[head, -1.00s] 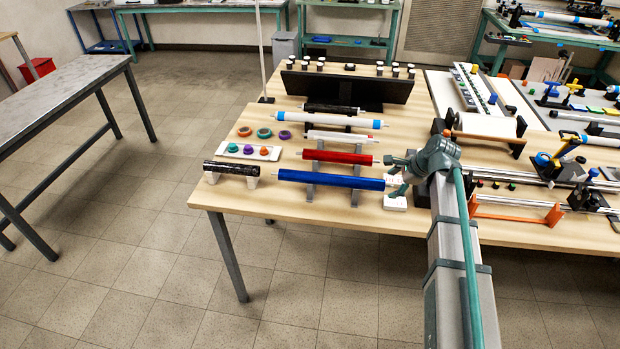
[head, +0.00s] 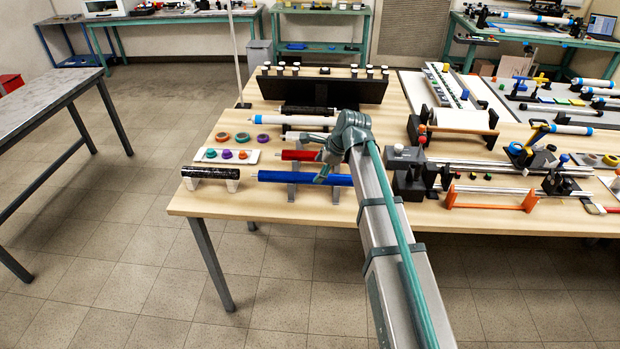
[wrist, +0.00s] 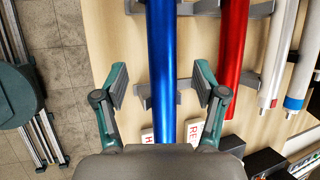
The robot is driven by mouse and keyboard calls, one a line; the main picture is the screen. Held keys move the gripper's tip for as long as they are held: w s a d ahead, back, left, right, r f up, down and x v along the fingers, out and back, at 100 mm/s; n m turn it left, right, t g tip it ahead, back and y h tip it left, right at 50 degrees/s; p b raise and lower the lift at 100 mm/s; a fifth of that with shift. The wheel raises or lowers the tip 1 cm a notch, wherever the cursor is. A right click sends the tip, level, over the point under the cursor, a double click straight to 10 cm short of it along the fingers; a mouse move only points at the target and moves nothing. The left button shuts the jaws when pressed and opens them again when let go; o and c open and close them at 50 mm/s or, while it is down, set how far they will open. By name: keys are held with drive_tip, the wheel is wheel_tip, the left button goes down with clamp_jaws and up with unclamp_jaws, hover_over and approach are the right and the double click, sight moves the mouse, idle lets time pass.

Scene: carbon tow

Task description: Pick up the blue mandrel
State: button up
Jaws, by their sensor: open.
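The blue mandrel (head: 277,176) is a long glossy blue tube lying level on grey stands near the table's front edge. In the wrist view the blue mandrel (wrist: 163,65) runs up the picture between the two fingers. My gripper (wrist: 161,88) is open, with one finger on each side of the tube and a gap on both sides.
The red mandrel (wrist: 231,50) lies parallel and close to the right finger in the wrist view. White mandrels (wrist: 277,60) lie beyond it. A black mandrel (head: 205,172) rests on white supports to the left. White labelled blocks (wrist: 192,130) sit near the mandrel's near end.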

sight(315, 175)
drive_tip(key=shift+d+p+x, duration=0.15)
drive_tip(key=shift+p+x, duration=0.4)
drive_tip(key=shift+x, duration=1.05)
drive_tip(key=shift+d+p+x, duration=0.2)
drive_tip(key=shift+p+x, duration=0.35)
drive_tip(key=shift+x, duration=1.05)
drive_tip(key=shift+w, duration=0.2)
clamp_jaws()
